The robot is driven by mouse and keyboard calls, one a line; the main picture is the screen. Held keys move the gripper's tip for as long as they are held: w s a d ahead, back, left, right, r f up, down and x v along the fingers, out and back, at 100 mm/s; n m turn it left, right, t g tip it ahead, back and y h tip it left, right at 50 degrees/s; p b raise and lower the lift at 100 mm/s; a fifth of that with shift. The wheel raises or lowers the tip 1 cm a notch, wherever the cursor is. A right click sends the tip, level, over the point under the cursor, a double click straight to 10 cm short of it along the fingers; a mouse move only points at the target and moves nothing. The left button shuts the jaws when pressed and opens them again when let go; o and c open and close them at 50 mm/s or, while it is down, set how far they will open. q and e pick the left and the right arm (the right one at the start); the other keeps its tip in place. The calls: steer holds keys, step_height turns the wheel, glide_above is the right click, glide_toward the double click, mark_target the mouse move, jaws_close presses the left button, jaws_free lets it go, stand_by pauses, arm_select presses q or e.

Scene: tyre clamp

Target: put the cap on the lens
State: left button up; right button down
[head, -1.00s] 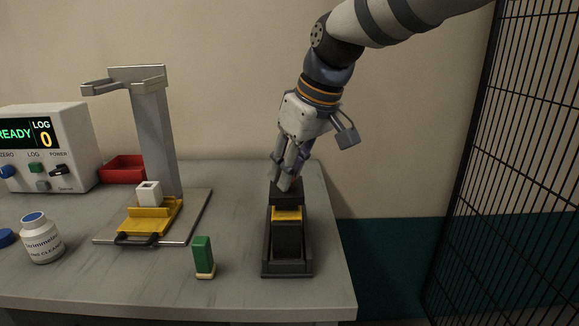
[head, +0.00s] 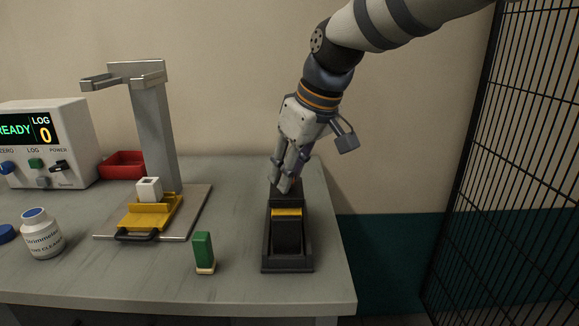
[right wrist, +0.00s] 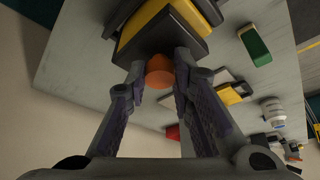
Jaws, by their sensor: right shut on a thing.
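No part in view is clearly a lens. A blue disc, perhaps a cap (head: 6,234), lies at the left table edge beside a white bottle (head: 41,238) with a blue top and a partly readable cleaner label. My right gripper (head: 283,186) points down at the back end of a dark clamp-like device (head: 288,262) with a yellow strip (head: 287,212). In the right wrist view its fingers (right wrist: 160,72) are closed around a round orange piece (right wrist: 159,66), against the dark and yellow block. Whether that piece belongs to the device is unclear. My left gripper is out of view.
A green block (head: 203,248) stands left of the device. Further left are a metal stand (head: 152,120) with a yellow holder (head: 150,213) and white cube (head: 149,189), a red tray (head: 123,165) and a display box (head: 42,145). A mesh fence (head: 510,150) stands right.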

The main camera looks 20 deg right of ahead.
steer(key=c, duration=1.3)
jaws_free()
steer(key=v, duration=1.2)
steer(key=shift+f, duration=0.1)
